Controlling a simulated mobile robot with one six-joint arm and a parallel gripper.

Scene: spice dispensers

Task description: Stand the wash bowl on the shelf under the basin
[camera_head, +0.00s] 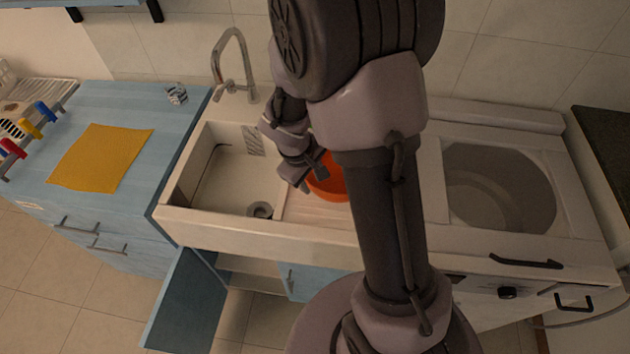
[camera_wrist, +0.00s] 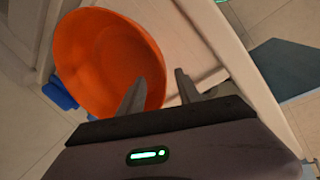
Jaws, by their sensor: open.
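The wash bowl (camera_head: 330,184) is orange and sits on the drainboard right of the sink basin (camera_head: 225,178), partly hidden behind my arm. In the wrist view the bowl (camera_wrist: 108,62) lies at the upper left with its opening facing the camera. My gripper (camera_head: 312,178) is at the bowl's left side. In the wrist view its fingers (camera_wrist: 160,90) are apart; the left finger overlaps the bowl's rim and the right finger is outside it. I cannot tell whether they touch it. Under the basin a cabinet with a shelf (camera_head: 250,270) stands open.
The blue cabinet door (camera_head: 188,305) swings out at the lower left. A blue counter (camera_head: 150,125) with a yellow cloth (camera_head: 100,157) is at the left. The faucet (camera_head: 232,70) rises behind the basin. A white washer (camera_head: 500,190) stands at the right. The floor in front is clear.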

